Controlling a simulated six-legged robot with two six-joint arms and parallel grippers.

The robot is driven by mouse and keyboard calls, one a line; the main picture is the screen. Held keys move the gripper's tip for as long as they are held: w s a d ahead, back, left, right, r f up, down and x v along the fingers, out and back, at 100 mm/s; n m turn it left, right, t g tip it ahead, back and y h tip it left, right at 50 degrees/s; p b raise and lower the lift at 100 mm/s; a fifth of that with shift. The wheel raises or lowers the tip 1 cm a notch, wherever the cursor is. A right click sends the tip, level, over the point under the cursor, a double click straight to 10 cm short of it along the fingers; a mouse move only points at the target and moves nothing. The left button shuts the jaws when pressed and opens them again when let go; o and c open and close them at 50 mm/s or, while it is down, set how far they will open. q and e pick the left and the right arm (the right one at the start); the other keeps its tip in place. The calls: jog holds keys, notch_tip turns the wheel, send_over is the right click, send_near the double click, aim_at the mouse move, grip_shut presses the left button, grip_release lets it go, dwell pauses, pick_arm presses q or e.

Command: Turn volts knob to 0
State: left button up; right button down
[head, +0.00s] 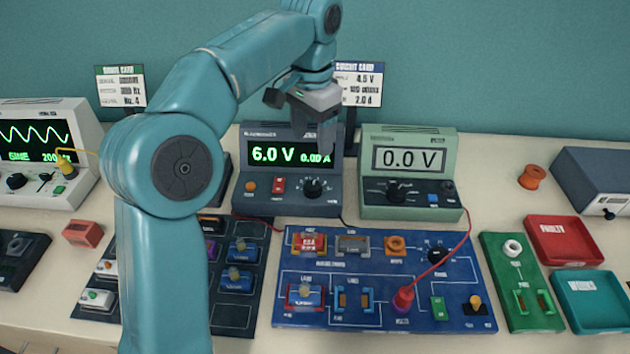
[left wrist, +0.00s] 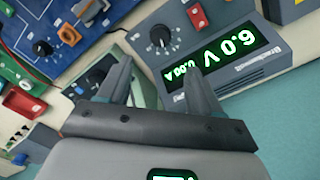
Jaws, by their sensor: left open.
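The dark blue-grey power supply (head: 262,187) stands at the back of the table, its green display reading 6.0 V and 0.00 A. Its black round knob (head: 315,188) sits at the right of its front panel, and the knob also shows in the left wrist view (left wrist: 160,37). My left gripper (head: 326,140) is above the right part of the supply, in front of its display edge. In the left wrist view its two fingers (left wrist: 158,68) are apart with nothing between them, and the knob lies beyond the tips, not touched. My right gripper is not in view.
A green meter (head: 408,210) reading 0.0 V stands close to the right of the supply. A blue circuit board (head: 375,295) with a red lead lies in front. Card stands rise behind. An oscilloscope (head: 85,125) is at the left; red (head: 562,262) and teal trays are at the right.

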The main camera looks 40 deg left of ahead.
aim_at(313, 185)
pick_arm(q)
notch_tip(313, 185, down, 12)
jog(key=shift+w+b, duration=0.1)
jog(key=shift+b, duration=1.1)
jog(key=shift+s+f, duration=0.15)
jog(key=shift+s, duration=0.05)
jog(key=shift+w, duration=0.2)
jog(key=c, duration=1.1)
